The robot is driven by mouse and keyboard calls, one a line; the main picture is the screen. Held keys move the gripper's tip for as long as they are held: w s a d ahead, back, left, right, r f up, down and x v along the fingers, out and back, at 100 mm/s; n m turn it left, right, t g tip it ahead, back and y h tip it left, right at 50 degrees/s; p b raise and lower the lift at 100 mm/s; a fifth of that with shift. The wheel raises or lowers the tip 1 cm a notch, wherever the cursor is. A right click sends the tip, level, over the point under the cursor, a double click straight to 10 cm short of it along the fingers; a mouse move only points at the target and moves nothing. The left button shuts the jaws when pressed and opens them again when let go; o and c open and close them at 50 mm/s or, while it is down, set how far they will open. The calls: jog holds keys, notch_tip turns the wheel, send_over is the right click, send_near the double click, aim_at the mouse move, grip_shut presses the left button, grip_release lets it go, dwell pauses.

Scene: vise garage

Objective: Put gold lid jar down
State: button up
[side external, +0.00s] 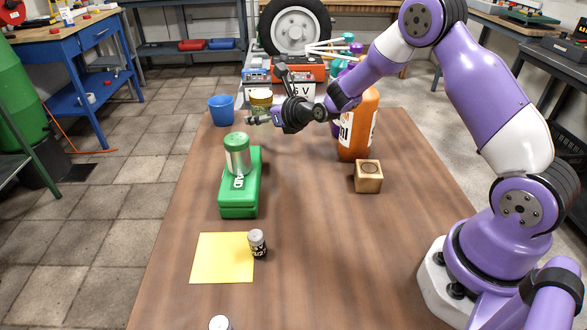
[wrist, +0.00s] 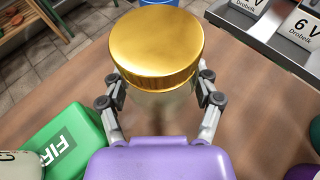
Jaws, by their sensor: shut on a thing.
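The gold lid jar shows large in the wrist view (wrist: 156,45), with a shiny gold lid over a pale body. It also shows in the side external view (side external: 261,101), near the far end of the table. My gripper (side external: 250,119) is shut on the jar, with one finger on each side of its body below the lid in the wrist view (wrist: 160,100). The jar looks upright. Whether its base touches the table (side external: 310,240) is hard to tell.
A blue cup (side external: 221,110) stands left of the jar. A green case (side external: 240,197) bears a green-topped can (side external: 237,155). The front middle is clear.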

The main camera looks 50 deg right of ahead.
aim_at(272, 129)
jog(key=shift+f, duration=2)
jog(key=o, duration=1.4)
jog(key=shift+f, duration=0.15)
jog(key=shift+c, duration=0.2)
